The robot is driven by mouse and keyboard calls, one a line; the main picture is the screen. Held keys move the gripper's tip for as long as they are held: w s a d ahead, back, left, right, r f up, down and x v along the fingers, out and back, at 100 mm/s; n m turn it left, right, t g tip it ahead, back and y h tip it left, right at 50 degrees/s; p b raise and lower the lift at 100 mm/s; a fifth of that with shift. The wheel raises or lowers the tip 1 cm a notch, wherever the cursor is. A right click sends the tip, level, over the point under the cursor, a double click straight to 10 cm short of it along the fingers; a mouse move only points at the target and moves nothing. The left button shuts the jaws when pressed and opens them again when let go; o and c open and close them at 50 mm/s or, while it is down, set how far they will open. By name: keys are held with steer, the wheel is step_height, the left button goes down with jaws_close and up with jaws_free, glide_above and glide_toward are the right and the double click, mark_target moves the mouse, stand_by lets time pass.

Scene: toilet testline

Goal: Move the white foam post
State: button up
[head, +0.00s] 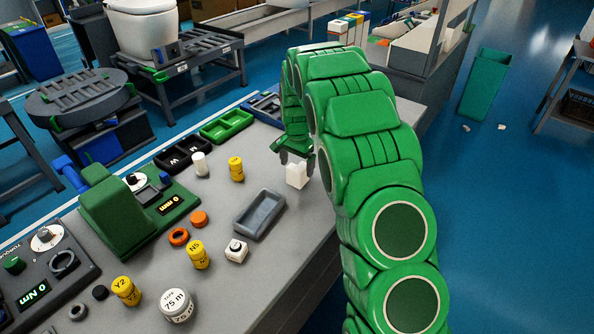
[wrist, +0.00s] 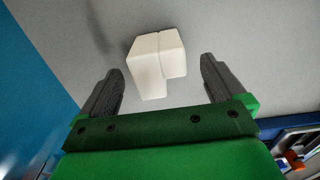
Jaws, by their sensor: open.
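The white foam post (head: 297,175) is a small white block on the grey table, near its right edge in the head view. In the wrist view the foam post (wrist: 156,62) has a step in its shape and lies ahead of the fingers, roughly between their lines. My gripper (head: 297,156) is just beyond and above the post in the head view. Whether any finger touches the post cannot be told.
A grey tray (head: 259,214) lies in front of the post. A yellow cylinder (head: 236,169) and a white cylinder (head: 200,164) stand to the left. Blue floor (head: 500,210) lies right of the table.

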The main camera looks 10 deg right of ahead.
mark_target(297, 166)
step_height(297, 166, up, 4)
steer(key=shift+f, duration=0.25)
steer(key=shift+r, duration=0.15)
steer(key=shift+s+r, duration=0.15)
steer(key=s+d+r+n, duration=0.2)
steer(key=s+r, duration=0.6)
steer(key=s, duration=0.4)
steer(key=s+d+r+n, duration=0.1)
steer(key=s+r+n, duration=0.1)
steer(key=s+r, duration=0.75)
steer(key=s+n+g, duration=0.1)
steer(key=s+n, duration=0.3)
steer(key=s, duration=2.6)
steer(key=shift+d+f+n+g, duration=0.3)
steer(key=shift+d+f+g, duration=0.1)
steer(key=shift+s, duration=0.1)
stand_by(1.6)
